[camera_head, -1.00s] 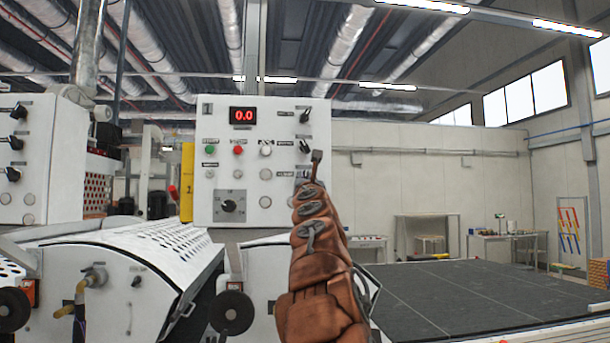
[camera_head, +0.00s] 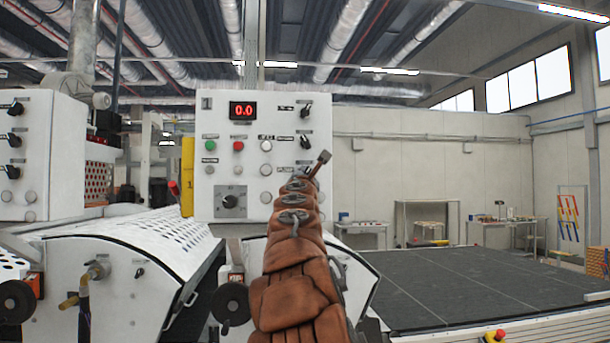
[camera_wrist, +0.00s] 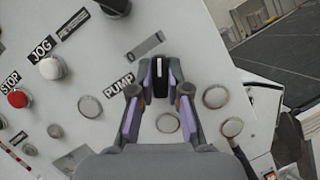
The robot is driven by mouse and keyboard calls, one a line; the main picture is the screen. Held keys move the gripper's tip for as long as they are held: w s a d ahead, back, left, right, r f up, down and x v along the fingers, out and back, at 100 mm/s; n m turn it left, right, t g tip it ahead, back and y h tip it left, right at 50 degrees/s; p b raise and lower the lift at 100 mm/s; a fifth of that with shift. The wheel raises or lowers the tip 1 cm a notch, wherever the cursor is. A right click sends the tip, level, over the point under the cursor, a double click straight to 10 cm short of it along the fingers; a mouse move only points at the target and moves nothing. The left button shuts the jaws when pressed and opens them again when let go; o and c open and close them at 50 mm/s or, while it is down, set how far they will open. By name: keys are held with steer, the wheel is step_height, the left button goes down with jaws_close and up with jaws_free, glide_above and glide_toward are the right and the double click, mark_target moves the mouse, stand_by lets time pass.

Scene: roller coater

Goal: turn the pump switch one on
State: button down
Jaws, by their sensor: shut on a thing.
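The pump switch (camera_wrist: 161,78) is a black knob with a white line, on the white control panel beside the PUMP label (camera_wrist: 121,83). In the wrist view the line points roughly up the picture. My gripper (camera_wrist: 161,72) has one finger on each side of the knob and is shut on it. In the head view the PUMP label (camera_head: 287,170) shows just left of my arm, which hides the knob and the fingers.
The control panel (camera_head: 215,130) has a red 0.0 display (camera_head: 243,110), a green button (camera_head: 210,146), a red button (camera_head: 238,146) and two black switches above the pump row. A red STOP button (camera_wrist: 18,98) and a white JOG button (camera_wrist: 52,68) show in the wrist view.

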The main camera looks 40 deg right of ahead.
steer(key=c, duration=1.1)
jaws_free()
steer(key=shift+c, duration=0.2)
steer(key=shift+s+r, duration=0.1)
